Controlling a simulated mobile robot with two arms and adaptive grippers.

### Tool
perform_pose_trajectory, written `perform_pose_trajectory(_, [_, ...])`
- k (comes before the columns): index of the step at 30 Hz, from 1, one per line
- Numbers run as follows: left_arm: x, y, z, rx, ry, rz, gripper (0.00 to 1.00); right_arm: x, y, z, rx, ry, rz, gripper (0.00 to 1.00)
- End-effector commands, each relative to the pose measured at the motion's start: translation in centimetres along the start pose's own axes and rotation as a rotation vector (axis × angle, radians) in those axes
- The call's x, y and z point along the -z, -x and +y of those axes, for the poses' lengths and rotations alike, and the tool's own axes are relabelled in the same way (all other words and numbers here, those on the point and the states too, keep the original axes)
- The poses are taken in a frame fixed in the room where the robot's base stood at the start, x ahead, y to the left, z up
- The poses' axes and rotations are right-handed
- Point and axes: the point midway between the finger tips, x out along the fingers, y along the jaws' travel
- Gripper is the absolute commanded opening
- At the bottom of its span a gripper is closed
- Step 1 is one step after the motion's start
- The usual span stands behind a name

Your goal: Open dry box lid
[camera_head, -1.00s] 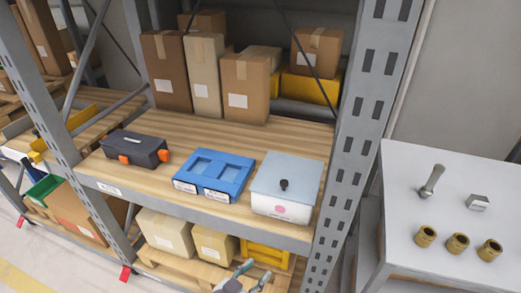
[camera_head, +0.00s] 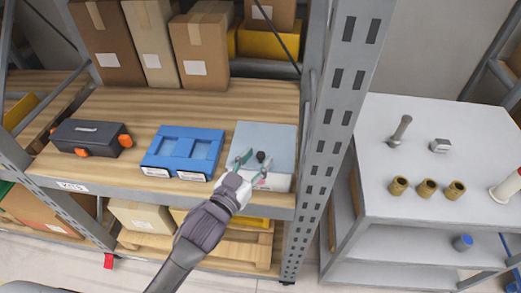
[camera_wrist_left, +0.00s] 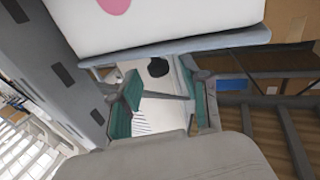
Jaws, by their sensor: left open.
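The dry box (camera_head: 277,183) is a white box with a flat grey lid (camera_head: 278,138) and a black knob (camera_head: 261,156) on top. It stands at the right end of the wooden shelf, and its lid lies on it. My left gripper (camera_head: 252,168) reaches over the front of the box and is open, its green-tipped fingers close to the knob. In the left wrist view the knob (camera_wrist_left: 158,67) shows between the open fingers (camera_wrist_left: 163,88), with a gap around it. The box front with a pink dot (camera_wrist_left: 115,4) shows at the top there. My right gripper is out of view.
A blue tray-like case (camera_head: 183,151) lies left of the dry box, and a black toolbox (camera_head: 91,138) with orange latches is further left. A grey rack post (camera_head: 332,130) stands close on the right. Beyond it a table (camera_head: 385,185) holds several brass fittings (camera_head: 427,188).

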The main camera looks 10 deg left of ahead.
Motion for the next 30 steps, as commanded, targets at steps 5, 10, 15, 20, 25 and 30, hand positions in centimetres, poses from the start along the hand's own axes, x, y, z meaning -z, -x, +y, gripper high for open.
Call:
perform_pose_trajectory(5, [0.0,-2.0,0.0,0.000,0.000,0.000,0.46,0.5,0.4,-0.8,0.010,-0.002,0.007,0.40])
perform_pose_trajectory(10, [-0.1,-2.5,0.0,0.000,-0.001,-0.001,0.46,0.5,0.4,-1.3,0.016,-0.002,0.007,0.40])
perform_pose_trajectory(15, [-0.1,-2.5,0.0,0.000,0.000,-0.001,0.46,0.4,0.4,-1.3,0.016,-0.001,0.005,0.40])
perform_pose_trajectory(20, [-0.1,-2.5,0.0,0.000,0.000,0.000,0.26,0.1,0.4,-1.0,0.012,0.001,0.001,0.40])
perform_pose_trajectory(25, [-0.1,-2.5,0.0,0.000,0.000,0.000,0.00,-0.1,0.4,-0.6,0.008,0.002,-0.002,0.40])
perform_pose_trajectory(30, [-0.1,-2.5,0.0,0.000,0.000,0.000,0.00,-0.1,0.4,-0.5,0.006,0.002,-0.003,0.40])
